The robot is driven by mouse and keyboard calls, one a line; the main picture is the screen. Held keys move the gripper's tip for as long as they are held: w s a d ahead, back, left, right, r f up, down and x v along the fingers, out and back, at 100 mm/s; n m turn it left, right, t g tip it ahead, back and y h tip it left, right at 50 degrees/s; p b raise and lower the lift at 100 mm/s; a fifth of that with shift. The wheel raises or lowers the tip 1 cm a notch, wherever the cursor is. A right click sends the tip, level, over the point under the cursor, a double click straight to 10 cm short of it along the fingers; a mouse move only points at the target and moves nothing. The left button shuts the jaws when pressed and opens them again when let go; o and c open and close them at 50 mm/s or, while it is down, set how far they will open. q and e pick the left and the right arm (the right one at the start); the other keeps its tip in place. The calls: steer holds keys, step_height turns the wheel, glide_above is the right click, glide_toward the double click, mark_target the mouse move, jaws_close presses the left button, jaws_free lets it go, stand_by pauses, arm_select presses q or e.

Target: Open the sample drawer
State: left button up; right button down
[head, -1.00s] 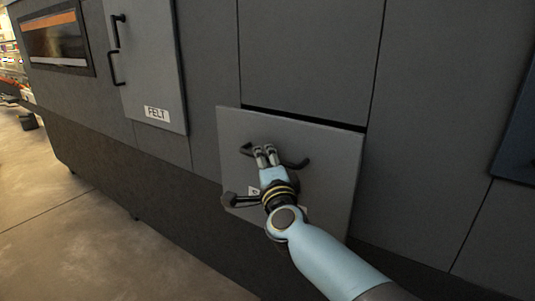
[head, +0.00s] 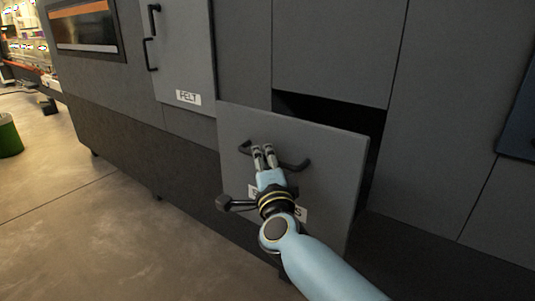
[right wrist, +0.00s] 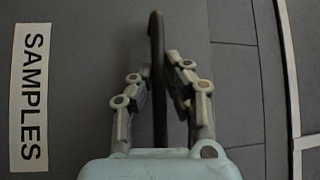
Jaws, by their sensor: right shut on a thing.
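The sample drawer (head: 335,160) is a grey front panel standing out from the dark machine, with a dark gap along its top and right side. Its black bar handle (head: 294,165) runs across the upper part of the panel. My right gripper (head: 263,150) is shut on the handle near its middle. In the right wrist view the handle (right wrist: 157,75) passes between the two fingers of the gripper (right wrist: 160,85). The SAMPLES label (right wrist: 32,95) shows on the panel there; in the head view my gripper and wrist partly cover it. My left gripper is out of view.
A FELT door (head: 188,60) with black handles is at the upper left, beside an orange-lit window (head: 85,28). A green bin (head: 8,137) stands on the floor at the far left. The floor (head: 90,220) at the lower left is clear.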

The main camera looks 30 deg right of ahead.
steer(key=shift+s+a+f, duration=0.15)
steer(key=shift+s+f, duration=0.05)
steer(key=shift+f, duration=0.2)
steer(key=c, duration=1.4)
jaws_free()
steer(key=shift+o, duration=0.3)
steer(key=shift+r, duration=0.2)
steer(key=v, duration=0.7)
steer(key=shift+s, duration=0.2)
